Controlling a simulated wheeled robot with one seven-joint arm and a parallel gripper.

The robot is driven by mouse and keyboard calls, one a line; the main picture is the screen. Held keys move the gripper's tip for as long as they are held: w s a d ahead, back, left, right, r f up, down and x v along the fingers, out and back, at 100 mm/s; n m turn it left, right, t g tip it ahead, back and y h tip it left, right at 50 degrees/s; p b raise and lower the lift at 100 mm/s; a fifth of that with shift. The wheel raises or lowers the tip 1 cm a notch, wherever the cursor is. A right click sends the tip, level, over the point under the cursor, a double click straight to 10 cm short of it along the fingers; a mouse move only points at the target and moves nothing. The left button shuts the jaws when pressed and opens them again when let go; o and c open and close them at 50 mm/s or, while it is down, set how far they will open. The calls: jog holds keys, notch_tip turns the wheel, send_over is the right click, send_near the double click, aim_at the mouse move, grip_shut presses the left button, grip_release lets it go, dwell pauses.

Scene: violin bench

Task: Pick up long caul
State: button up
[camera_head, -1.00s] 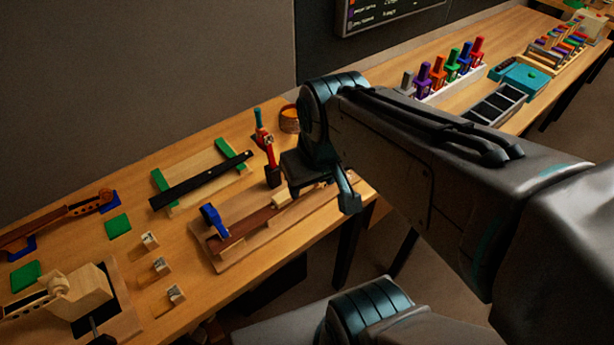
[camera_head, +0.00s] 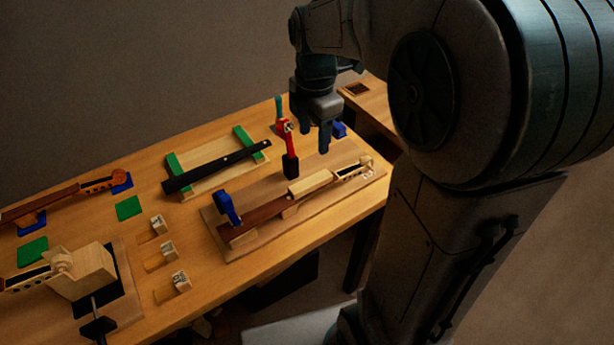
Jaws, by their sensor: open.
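No piece shows a readable label as the long caul, and I cannot tell which it is. A long black bar (camera_head: 217,167) lies across a pale wooden cradle with green ends (camera_head: 248,141). Three small pale blocks with marked faces (camera_head: 160,224) stand in a row on the bench. A pale wooden block (camera_head: 311,184) sits along a brown neck piece (camera_head: 262,218) on a board. My gripper (camera_head: 311,136) is open, pointing down above the bench's far right part, behind the red clamp. Nothing shows between its fingers.
A red clamp (camera_head: 289,146) stands upright close to my gripper. A vise-like wooden block (camera_head: 84,270) and another neck (camera_head: 62,200) are at left. The bench (camera_head: 190,206) has clear patches between.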

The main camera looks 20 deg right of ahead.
send_over(315, 179)
jog(key=f, duration=0.8)
jog(key=shift+s+a+f, duration=0.15)
jog(key=shift+a+f, duration=0.1)
jog(key=shift+a, duration=0.05)
jog(key=shift+d+f+p, duration=0.15)
jog(key=shift+f+p, duration=0.15)
jog(key=shift+f, duration=1.05)
jog(key=shift+d+f+p, duration=0.15)
jog(key=shift+f+p, duration=0.1)
jog(key=shift+f, duration=1.1)
jog(key=shift+c, duration=0.3)
jog(key=c, duration=1)
